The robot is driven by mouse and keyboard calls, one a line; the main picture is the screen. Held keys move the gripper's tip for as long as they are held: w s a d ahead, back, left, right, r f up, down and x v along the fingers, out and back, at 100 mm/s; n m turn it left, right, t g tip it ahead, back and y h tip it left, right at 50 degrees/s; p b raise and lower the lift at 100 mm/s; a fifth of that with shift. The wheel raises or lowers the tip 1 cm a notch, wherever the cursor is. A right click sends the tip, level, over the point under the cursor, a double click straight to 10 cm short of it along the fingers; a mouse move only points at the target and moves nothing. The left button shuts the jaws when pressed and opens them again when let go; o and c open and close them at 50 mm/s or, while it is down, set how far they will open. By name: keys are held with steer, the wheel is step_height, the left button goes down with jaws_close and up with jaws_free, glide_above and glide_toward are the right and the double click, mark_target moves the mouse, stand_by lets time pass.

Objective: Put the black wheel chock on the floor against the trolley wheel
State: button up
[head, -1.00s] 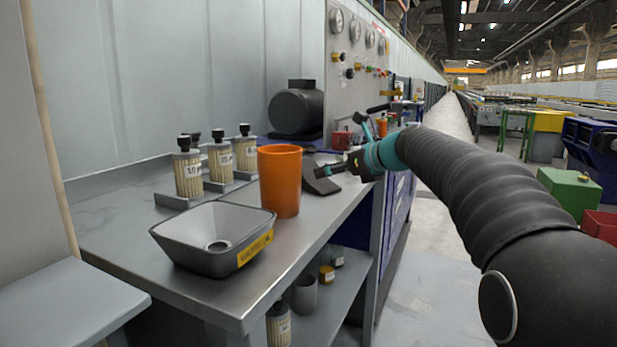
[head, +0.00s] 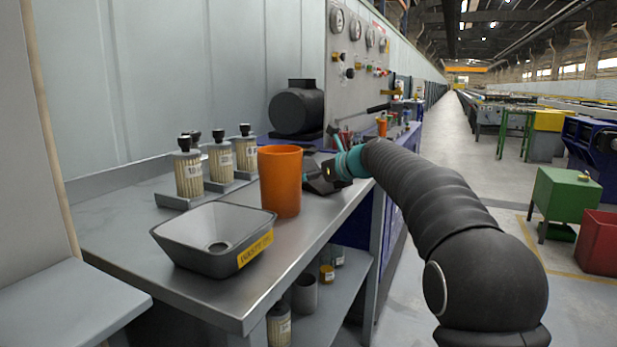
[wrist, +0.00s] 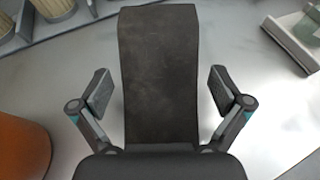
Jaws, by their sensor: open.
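The black wheel chock (wrist: 160,45) lies on the grey metal bench, its dark worn face filling the middle of the wrist view. It also shows in the head view (head: 324,186), partly covered by my gripper, behind and right of the orange cup. My gripper (wrist: 159,90) is open, with one finger on each side of the chock and a visible gap at both sides. In the head view my gripper (head: 316,174) is low over the bench at the chock. No trolley wheel can be made out in these views.
The orange cup (head: 280,182) stands close to the left of my gripper. A grey tray (head: 200,252) is at the bench front, and several ribbed bottles (head: 220,165) stand behind. A black motor (head: 297,110) is at the back. The aisle floor (head: 455,165) at right is clear.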

steer(key=c, duration=1.5)
steer(key=shift+o, duration=0.2)
steer(key=shift+r, duration=0.15)
